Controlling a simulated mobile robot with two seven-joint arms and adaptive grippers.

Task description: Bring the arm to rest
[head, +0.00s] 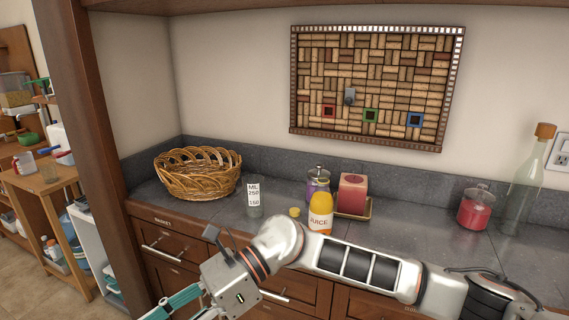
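My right arm comes in from the right and reaches across the front of the counter to the lower left. My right gripper (166,304) is at its end, low in front of the drawers, and partly cut off by the bottom edge. Its fingertips do not show clearly, so I cannot tell whether it is open or holds anything. My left gripper is not in view.
The grey counter (215,217) holds a wicker basket (199,177), a measuring glass (254,197), a juice bottle (320,213), a red candle (352,194), a red jar (474,208) and a tall glass bottle (525,185). A wooden post (80,120) stands at left.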

